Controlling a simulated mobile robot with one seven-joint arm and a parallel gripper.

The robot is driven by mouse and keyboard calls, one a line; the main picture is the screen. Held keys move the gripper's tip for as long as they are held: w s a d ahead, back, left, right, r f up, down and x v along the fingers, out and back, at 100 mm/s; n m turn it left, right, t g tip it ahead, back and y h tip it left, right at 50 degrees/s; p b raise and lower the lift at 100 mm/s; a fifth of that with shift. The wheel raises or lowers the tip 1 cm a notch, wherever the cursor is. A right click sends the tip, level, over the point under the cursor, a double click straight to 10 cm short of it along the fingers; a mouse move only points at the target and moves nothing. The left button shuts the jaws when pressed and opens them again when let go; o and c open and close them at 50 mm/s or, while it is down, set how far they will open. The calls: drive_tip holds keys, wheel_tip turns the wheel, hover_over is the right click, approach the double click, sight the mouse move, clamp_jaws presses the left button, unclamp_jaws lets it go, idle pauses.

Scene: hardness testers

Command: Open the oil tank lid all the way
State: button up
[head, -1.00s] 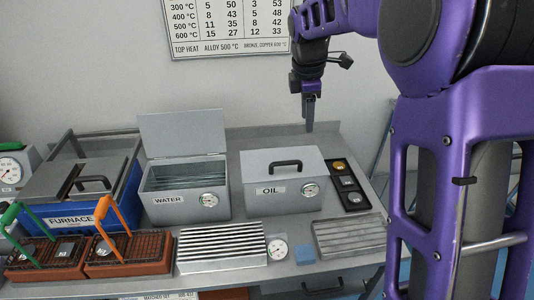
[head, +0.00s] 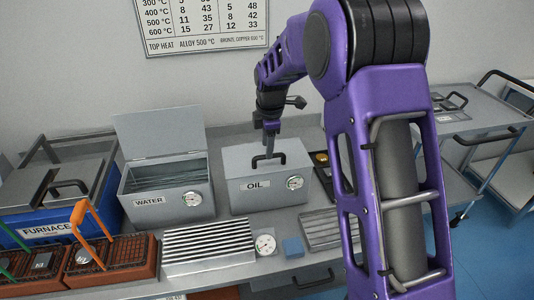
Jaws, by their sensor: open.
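The oil tank (head: 268,194) is a grey box labelled OIL with a round gauge on its front, standing in the middle of the bench. Its grey lid (head: 243,156) lies shut on top, with a black bar handle (head: 269,160). My gripper (head: 270,152) points down at the lid handle, with its fingertips at or just above the bar. The picture is too small to tell whether the fingers straddle or touch the handle. My gripper is open.
The water tank (head: 165,208) stands to the left with its lid (head: 160,127) raised. The furnace (head: 50,215) is farther left. A slatted rack (head: 210,249), a gauge (head: 265,244) and a blue block (head: 293,247) lie in front. My arm hides part of the bench at right.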

drive_tip(key=shift+w+f, duration=0.15)
drive_tip(key=shift+f, duration=0.55)
drive_tip(key=shift+w+f, duration=0.1)
drive_tip(key=shift+f, duration=0.55)
clamp_jaws()
idle(0.4)
